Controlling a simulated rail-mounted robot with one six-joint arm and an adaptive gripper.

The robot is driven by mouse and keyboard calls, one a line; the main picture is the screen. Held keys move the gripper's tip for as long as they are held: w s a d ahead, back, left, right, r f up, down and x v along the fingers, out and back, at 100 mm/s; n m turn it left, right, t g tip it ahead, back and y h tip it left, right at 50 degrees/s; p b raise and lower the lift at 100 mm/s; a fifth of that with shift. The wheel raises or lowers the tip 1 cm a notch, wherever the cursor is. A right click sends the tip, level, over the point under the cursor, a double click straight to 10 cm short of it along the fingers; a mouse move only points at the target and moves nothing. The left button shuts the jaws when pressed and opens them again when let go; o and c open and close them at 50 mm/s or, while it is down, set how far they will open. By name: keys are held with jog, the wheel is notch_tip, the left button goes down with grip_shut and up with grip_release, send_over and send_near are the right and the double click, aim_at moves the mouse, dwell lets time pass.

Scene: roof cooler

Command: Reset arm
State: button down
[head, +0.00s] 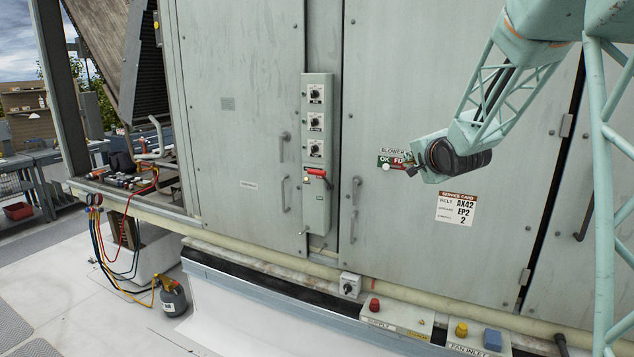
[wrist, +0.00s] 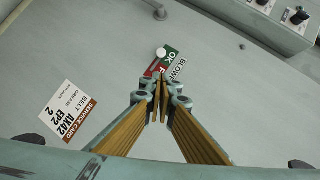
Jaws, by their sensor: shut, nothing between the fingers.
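My gripper (head: 410,169) is at the end of my arm, in front of the grey cabinet door (head: 395,80). In the wrist view its two fingers (wrist: 161,82) are shut together and empty. The fingertips overlap the green and red OK/F… slider label under the word BLOWER (head: 391,161). A round white knob (wrist: 161,52) sits on that label. I cannot tell whether the fingertips touch the label or stand off it.
A service card (head: 457,207) is on the door below my gripper. A control panel with dials and a red-handled switch (head: 317,150) stands left. Labelled SUPPLY (head: 397,316) and FAN INLET boxes sit on the lower ledge. A gauge set with hoses and a grey bottle (head: 172,297) is at far left.

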jog(key=s+a+f+n+g+b, duration=0.2)
jog(key=s+a+f+n+g, duration=0.1)
jog(key=s, duration=2)
jog(key=s+a+f+n+g+b, duration=0.3)
jog(key=s+a+f+n, duration=0.2)
jog(key=s, duration=1.8)
jog(key=s+a+f+n+g+b, duration=0.2)
jog(key=s+a+f+n+g, duration=0.2)
jog(key=s, duration=1.9)
jog(key=shift+s+a+n, duration=0.35)
jog(key=shift+n, duration=0.65)
jog(key=shift+r, duration=0.1)
